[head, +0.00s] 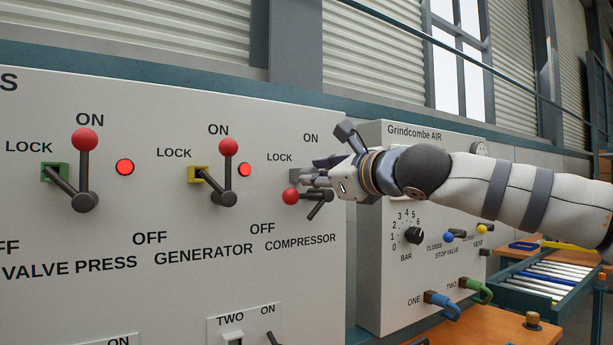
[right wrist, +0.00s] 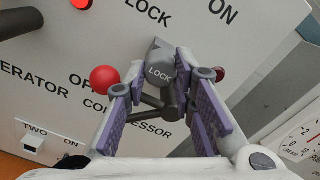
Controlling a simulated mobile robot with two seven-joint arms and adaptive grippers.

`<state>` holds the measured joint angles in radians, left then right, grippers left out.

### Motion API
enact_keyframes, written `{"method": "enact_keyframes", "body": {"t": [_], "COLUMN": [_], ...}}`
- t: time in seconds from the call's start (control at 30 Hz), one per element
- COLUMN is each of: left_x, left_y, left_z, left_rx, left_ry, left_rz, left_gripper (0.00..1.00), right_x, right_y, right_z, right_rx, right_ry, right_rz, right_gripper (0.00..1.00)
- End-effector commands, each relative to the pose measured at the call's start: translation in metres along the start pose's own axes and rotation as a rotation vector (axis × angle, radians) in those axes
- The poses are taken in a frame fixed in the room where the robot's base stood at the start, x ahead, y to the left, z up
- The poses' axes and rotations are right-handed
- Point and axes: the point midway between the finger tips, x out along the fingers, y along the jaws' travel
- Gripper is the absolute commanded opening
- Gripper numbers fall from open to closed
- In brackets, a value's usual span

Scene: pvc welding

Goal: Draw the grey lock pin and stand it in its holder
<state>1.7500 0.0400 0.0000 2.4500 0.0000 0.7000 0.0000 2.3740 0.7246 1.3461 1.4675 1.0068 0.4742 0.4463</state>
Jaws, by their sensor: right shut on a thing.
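The grey lock pin (right wrist: 160,66), marked LOCK, sits between the purple-padded fingers of my right gripper (right wrist: 163,92), which is shut on it. In the head view its grey end (head: 294,175) shows at the compressor's LOCK place, just left of my right gripper (head: 313,178). I cannot tell how far the pin sits in the panel. The compressor lever's red knob (head: 291,197) is low and left, close below the fingers; it also shows in the right wrist view (right wrist: 104,79). No pin holder can be made out. My left gripper is not in view.
The valve press lever (head: 84,165) and generator lever (head: 227,170) stand up at ON, with green (head: 53,172) and yellow (head: 198,174) locks and lit red lamps. The Grindcombe AIR box (head: 375,285) juts out right, under my forearm. An orange bench (head: 480,325) is lower right.

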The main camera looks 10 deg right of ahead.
Motion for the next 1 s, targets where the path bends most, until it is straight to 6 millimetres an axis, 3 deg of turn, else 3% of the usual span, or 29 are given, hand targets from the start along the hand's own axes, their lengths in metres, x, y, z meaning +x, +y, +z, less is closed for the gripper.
{"method": "enact_keyframes", "body": {"t": [0.13, 0.17, 0.27, 0.57, 1.0], "left_x": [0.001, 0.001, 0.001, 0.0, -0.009], "left_y": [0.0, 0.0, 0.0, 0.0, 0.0], "left_z": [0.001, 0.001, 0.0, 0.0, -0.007], "left_rx": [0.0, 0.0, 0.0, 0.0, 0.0], "left_ry": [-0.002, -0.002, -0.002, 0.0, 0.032], "left_rz": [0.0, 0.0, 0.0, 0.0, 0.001], "left_gripper": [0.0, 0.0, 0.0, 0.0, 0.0], "right_x": [0.003, 0.003, 0.003, 0.002, -0.043], "right_y": [0.0, 0.0, 0.0, 0.0, -0.001], "right_z": [0.0, 0.0, 0.0, 0.0, 0.001], "right_rx": [0.0, 0.0, 0.0, 0.0, -0.001], "right_ry": [0.0, 0.0, 0.0, 0.0, -0.001], "right_rz": [0.0, 0.0, 0.0, 0.0, -0.001], "right_gripper": [0.0, 0.26, 0.47, 0.47, 0.47]}}
